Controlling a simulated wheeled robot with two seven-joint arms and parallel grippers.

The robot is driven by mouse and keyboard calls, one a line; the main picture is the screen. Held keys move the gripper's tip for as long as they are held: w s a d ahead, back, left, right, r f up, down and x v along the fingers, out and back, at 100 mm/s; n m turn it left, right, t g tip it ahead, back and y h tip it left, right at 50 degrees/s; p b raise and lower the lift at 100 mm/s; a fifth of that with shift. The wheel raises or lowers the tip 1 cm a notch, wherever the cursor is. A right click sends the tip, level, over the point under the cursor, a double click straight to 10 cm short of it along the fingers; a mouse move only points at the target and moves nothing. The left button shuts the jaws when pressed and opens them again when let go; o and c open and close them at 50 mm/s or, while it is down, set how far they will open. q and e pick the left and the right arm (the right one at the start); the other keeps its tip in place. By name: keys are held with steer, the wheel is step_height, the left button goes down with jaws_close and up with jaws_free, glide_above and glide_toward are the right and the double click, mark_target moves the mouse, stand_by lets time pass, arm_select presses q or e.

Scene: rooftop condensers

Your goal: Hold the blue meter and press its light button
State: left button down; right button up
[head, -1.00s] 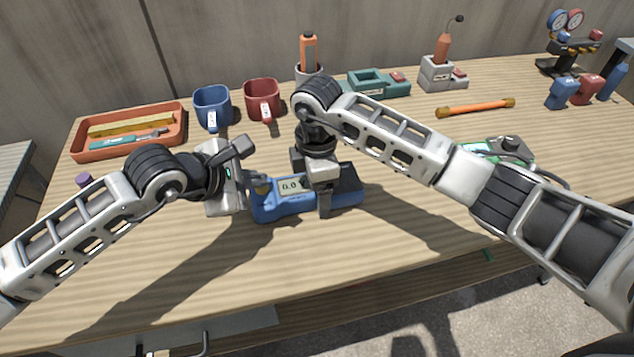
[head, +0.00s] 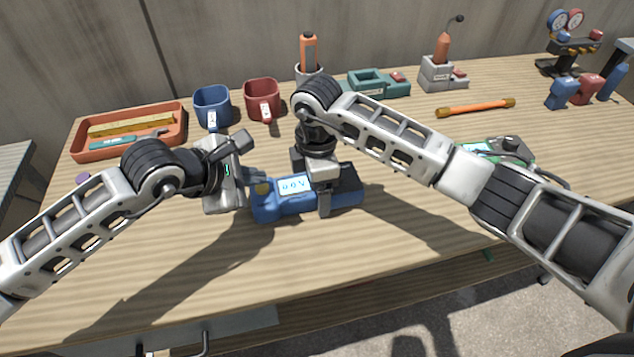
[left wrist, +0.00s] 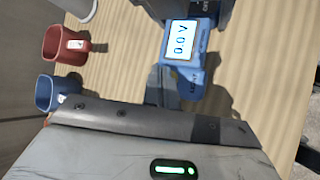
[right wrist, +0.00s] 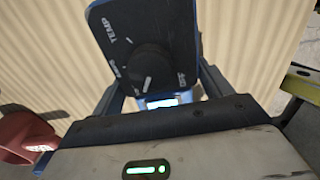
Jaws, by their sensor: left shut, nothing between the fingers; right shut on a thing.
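The blue meter (head: 285,207) lies on the table with its lit screen (head: 294,186) reading 0.0 V, also seen in the left wrist view (left wrist: 180,40). My right gripper (head: 325,196) is shut across the meter's dark dial section, whose dial (right wrist: 150,68) shows in the right wrist view. My left gripper (head: 248,182) is shut and empty at the meter's left end, close to a small yellowish part (head: 262,188) that may be the light button. Whether its fingertips touch the meter cannot be told. In the left wrist view, its dark fingers (left wrist: 160,85) cover part of that end.
Behind are an orange tray (head: 78,153) with tools, a blue mug (head: 211,104), a red mug (head: 262,95) and a teal device (head: 375,85). An orange rod (head: 475,107) and a green device (head: 510,150) are to the right. The table front is clear.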

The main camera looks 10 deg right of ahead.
arm_select(q)
steer(key=shift+r, duration=0.15)
steer(key=shift+r, duration=2.9)
arm_select(e)
steer(key=o, duration=1.3)
arm_select(q)
steer(key=shift+r, duration=0.1)
arm_select(e)
steer(key=shift+r, duration=0.15)
arm_select(q)
step_height(320, 180, up, 8)
steer(key=p, duration=0.8)
glide_above(256, 190)
arm_select(e)
step_height(256, 190, up, 9)
steer(key=shift+f, duration=0.1)
arm_select(q)
steer(key=shift+s+f, duration=0.1)
steer(key=shift+f, duration=0.2)
